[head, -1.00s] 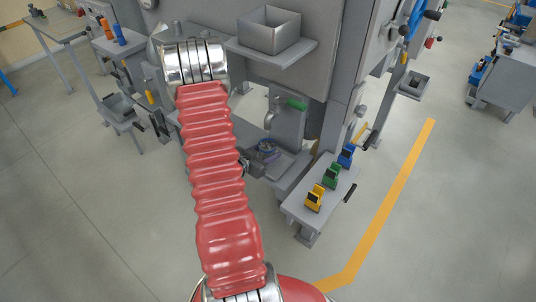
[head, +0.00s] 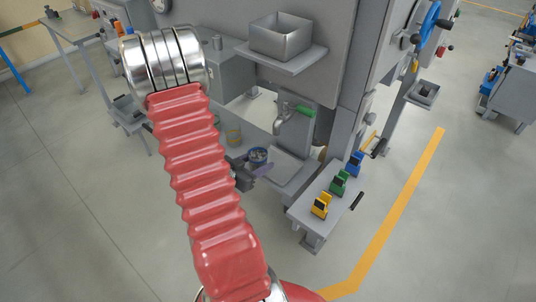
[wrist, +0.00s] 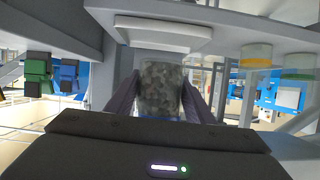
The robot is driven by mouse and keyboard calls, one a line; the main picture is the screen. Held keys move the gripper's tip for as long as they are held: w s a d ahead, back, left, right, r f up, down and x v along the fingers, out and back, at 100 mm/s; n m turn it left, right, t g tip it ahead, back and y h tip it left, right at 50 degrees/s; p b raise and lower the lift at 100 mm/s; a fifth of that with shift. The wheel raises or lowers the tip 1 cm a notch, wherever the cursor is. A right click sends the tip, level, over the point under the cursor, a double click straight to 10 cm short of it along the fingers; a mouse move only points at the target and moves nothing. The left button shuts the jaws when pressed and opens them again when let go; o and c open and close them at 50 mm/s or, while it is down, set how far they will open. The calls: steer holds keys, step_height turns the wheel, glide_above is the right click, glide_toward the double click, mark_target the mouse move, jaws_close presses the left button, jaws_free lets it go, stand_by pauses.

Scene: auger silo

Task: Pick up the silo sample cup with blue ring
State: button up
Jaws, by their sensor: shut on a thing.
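My gripper (head: 252,168) is shut on the silo sample cup with blue ring (head: 258,155). In the head view the cup is upright, with the blue ring around its top, in front and to the left of the tap. In the wrist view the cup (wrist: 161,88) stands between both dark fingers, and grey grainy contents show through its wall. A little blue shows at its lower edge there. A cup with a yellow ring (head: 233,134) stands behind on the left; it also shows in the wrist view (wrist: 256,57). A green-ringed cup (wrist: 299,75) is beside it.
A tap with a green handle (head: 306,112) juts from the silo above a grey ledge (head: 290,168). A shelf with a metal bin (head: 281,38) overhangs it. Yellow, green and blue blocks stand on a side bench (head: 312,226) at right. Open floor lies in front.

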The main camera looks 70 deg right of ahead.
steer(key=w+a, duration=0.4)
steer(key=a, duration=0.5)
steer(key=shift+a, duration=0.25)
steer(key=shift+w, duration=0.15)
steer(key=w+a+r+n+t, duration=0.2)
steer(key=w+a+n+t, duration=0.15)
steer(key=w, duration=0.65)
steer(key=w+a+r+n+t+y, duration=0.1)
steer(key=w+a+r+n+t, duration=0.25)
steer(key=w, duration=0.55)
steer(key=w+a+n+t, duration=0.3)
steer(key=w+n+t, duration=0.15)
steer(key=w, duration=0.55)
steer(key=w+a+r+n+t+y, duration=0.2)
steer(key=w+a+r+n+y, duration=0.1)
steer(key=a, duration=0.6)
steer(key=w+a+r+n+t+y, duration=0.2)
steer(key=w+a+r+n+y, duration=0.1)
steer(key=a, duration=0.6)
steer(key=w+a+r+n+t+y, duration=0.3)
steer(key=w+a+n+y, duration=0.2)
steer(key=a, duration=0.4)
steer(key=shift+w+a, duration=0.35)
steer(key=shift+w, duration=0.55)
